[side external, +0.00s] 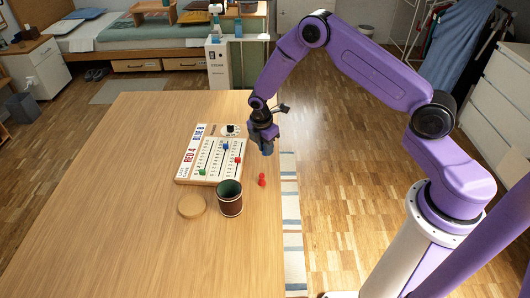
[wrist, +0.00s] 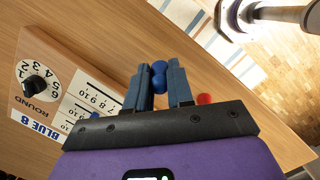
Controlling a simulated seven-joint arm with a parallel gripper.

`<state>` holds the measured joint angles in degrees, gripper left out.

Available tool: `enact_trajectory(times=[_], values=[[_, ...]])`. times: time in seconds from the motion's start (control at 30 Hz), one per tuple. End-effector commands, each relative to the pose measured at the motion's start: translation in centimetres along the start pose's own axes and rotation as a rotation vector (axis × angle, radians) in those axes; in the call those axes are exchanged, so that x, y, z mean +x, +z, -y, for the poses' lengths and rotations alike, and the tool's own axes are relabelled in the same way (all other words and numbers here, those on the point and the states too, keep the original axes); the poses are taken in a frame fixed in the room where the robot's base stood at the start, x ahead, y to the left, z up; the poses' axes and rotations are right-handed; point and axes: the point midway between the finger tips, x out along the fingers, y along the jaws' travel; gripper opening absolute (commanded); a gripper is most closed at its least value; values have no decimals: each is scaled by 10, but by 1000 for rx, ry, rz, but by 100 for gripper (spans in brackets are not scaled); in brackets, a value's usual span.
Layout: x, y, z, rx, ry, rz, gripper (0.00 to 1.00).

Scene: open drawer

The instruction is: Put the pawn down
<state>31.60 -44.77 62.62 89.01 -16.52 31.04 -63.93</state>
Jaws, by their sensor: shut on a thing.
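My gripper (wrist: 159,88) is shut on a blue pawn (wrist: 159,76), which shows between the two fingers in the wrist view. In the side view my gripper (side external: 266,147) points down above the right part of the table, to the right of the scoreboard. The pawn cannot be told apart from the dark fingers there. The light scoreboard (side external: 190,179) lies on the table, with a blue piece (side external: 225,146), a red piece (side external: 237,160) and a green piece (side external: 202,172) on it. Its black round dial (wrist: 35,86) shows at the left in the wrist view.
Red pieces (side external: 261,180) stand on the table (side external: 110,230) near its right edge; red also shows beside my fingers in the wrist view (wrist: 204,99). A dark cup (side external: 230,200) and a round wooden disc (side external: 191,206) are in front of the scoreboard. The table's left is clear.

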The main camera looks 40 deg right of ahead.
Motion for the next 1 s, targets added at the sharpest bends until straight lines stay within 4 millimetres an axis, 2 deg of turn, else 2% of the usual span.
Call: enact_trajectory(times=[0.33, 0.5, 0.7, 1.0], values=[[-59, 7, 53, -2, -1, 0, 0], [-72, 8, 86, -3, -3, 1, 0], [-84, 9, 115, -2, -1, 0, 0], [-93, 10, 136, -1, -2, 0, 0]])
